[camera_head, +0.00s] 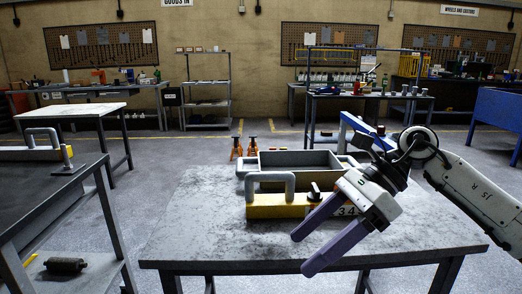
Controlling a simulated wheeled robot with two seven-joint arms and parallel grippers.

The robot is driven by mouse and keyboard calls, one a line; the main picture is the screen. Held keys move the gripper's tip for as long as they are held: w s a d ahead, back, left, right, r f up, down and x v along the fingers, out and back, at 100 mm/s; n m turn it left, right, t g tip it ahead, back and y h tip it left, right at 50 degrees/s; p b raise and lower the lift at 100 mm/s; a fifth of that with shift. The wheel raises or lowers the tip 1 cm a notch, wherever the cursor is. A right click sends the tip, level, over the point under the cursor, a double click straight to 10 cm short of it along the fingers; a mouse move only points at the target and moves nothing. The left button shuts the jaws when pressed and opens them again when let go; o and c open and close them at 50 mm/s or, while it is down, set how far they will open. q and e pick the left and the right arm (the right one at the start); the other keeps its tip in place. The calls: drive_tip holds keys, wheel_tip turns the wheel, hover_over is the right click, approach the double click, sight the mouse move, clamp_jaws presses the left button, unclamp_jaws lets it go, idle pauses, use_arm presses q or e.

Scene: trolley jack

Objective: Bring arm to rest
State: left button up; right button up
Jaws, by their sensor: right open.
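My right gripper (322,238) comes in from the right over the front table (200,235). Its two purple fingers are apart and empty, pointing down and to the left. The gripper hides the right end of that block. My left gripper is not in view.
A grey open tray (298,158) sits behind the yellow block. A blue part (362,128) shows behind my right wrist. At left stand a dark workbench (60,190) and a pale table (70,110). The front table's left part is clear. Orange stands (252,146) are on the floor behind.

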drive_tip(key=s+a+m+y+p, duration=0.1)
drive_tip(key=s+a+m+y, duration=0.1)
drive_tip(key=a+m+y, duration=0.3)
drive_tip(key=s+a+m+y+p, duration=0.1)
drive_tip(key=s+a+y, duration=0.1)
drive_tip(key=a+y, duration=0.3)
drive_tip(key=w+d+f+n+t+h+p, duration=0.1)
drive_tip(key=d+f+n+t+h, duration=0.4)
drive_tip(key=n, duration=0.7)
drive_tip(key=d+f+n+t+h+p, duration=0.1)
drive_tip(key=d+f+n+t+h, duration=0.15)
drive_tip(key=f+n+t, duration=0.7)
drive_tip(key=w+d+f+n+t+h+p, duration=0.1)
drive_tip(key=d+f+n+t+h, duration=0.3)
drive_tip(key=n, duration=1)
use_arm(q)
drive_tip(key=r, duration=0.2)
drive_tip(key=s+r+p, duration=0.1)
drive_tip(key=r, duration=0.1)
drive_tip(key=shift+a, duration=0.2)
use_arm(e)
drive_tip(key=s+d+f+m+g+h, duration=0.2)
drive_tip(key=s+f+m+g, duration=0.2)
drive_tip(key=s+f, duration=0.4)
drive_tip(key=s+d+f+m+g+h, duration=0.3)
drive_tip(key=s+f, duration=0.5)
drive_tip(key=s, duration=0.3)
drive_tip(key=shift+d+m+g, duration=0.25)
drive_tip(key=shift+m+g, duration=0.3)
drive_tip(key=shift+m, duration=0.5)
